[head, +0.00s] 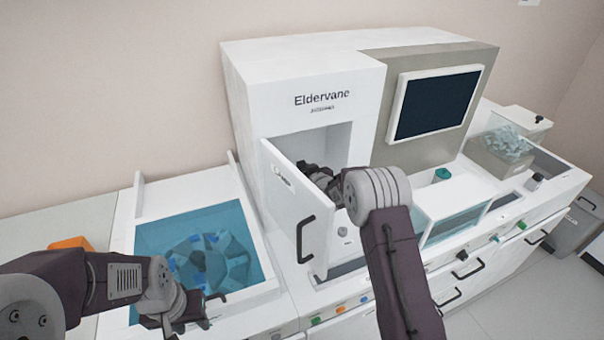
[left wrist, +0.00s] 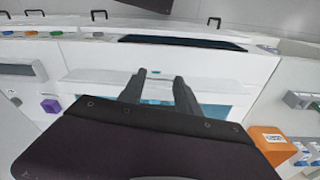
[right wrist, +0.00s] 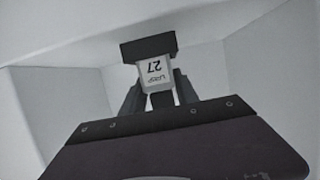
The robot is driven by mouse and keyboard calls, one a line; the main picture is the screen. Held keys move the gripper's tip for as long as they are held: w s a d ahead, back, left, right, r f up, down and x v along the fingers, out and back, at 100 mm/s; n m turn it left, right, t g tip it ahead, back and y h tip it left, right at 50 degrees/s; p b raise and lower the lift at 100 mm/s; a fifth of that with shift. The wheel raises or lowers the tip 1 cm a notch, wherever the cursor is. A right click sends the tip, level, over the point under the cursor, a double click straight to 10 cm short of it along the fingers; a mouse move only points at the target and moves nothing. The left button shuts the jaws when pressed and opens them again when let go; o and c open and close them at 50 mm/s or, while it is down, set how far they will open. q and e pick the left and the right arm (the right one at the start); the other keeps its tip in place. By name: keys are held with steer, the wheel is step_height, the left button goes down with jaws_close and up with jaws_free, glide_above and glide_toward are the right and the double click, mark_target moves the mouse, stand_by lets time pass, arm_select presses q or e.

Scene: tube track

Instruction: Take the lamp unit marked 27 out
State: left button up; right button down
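The lamp unit marked 27 (right wrist: 157,72) shows in the right wrist view, with a dark bar across its top and an upside-down label. It sits inside a white-walled compartment. My right gripper (right wrist: 158,98) reaches in with its fingers on either side of the unit; whether they press on it is unclear. In the head view my right gripper (head: 318,176) is inside the opening of the Eldervane machine (head: 305,75), partly behind the open door (head: 296,205), and the lamp unit cannot be made out. My left gripper (left wrist: 160,80) is open and empty, low at the front left (head: 205,306).
A blue basin (head: 205,250) with faceted shapes lies left of the machine. An orange block (head: 72,243) sits at far left. The open door with its black handle stands close beside my right arm. A clear bin (head: 500,150) is at right.

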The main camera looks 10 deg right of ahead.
mark_target(302, 162)
steer(key=shift+r, duration=0.1)
step_height(302, 162, up, 10)
steer(key=shift+f, duration=0.2)
steer(key=shift+r, duration=0.1)
steer(key=shift+w, duration=0.1)
